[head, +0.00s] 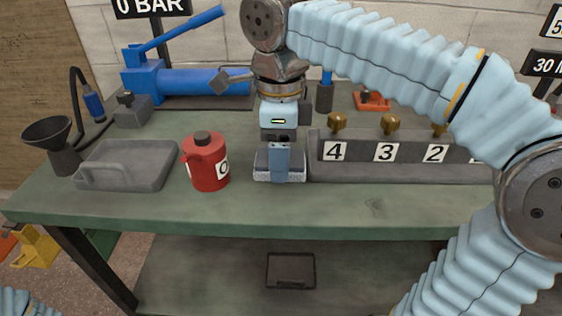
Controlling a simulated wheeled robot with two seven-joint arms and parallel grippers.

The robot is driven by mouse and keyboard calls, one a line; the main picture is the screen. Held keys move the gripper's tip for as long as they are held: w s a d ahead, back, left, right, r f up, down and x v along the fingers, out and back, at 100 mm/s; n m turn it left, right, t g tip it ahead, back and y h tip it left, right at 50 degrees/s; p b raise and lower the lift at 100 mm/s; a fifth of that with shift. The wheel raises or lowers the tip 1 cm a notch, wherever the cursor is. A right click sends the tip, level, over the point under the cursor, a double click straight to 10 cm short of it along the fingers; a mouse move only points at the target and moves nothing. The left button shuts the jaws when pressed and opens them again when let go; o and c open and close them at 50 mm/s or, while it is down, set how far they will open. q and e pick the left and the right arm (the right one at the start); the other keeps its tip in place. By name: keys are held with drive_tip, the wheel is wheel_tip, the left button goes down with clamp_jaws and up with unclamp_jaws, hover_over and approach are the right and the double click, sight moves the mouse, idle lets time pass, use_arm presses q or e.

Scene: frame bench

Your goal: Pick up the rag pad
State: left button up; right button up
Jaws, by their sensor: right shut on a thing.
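The rag pad (265,177) is a small pale, speckled block on the green bench, between the red can and the numbered rack. My right gripper (280,165) points straight down over it and is shut on it. The fingers hide the middle of the pad, and its ends show on both sides. The pad looks to be at bench height; I cannot tell whether it touches the top. My left gripper is out of view; only a bit of my left arm shows at the lower left corner.
A red can (206,163) stands close on the left, beside a grey tray (128,178) and a dark funnel (48,135). The numbered rack (400,172) with brass knobs is close on the right. A blue pump (190,82) stands behind. The bench front (330,209) is clear.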

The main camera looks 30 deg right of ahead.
drive_tip(key=s+a+r, duration=0.8)
drive_tip(key=s+r, duration=0.1)
drive_tip(key=s, duration=0.1)
drive_tip(key=shift+s+p, duration=0.2)
drive_tip(key=shift+p, duration=0.25)
drive_tip(key=shift+a, duration=0.1)
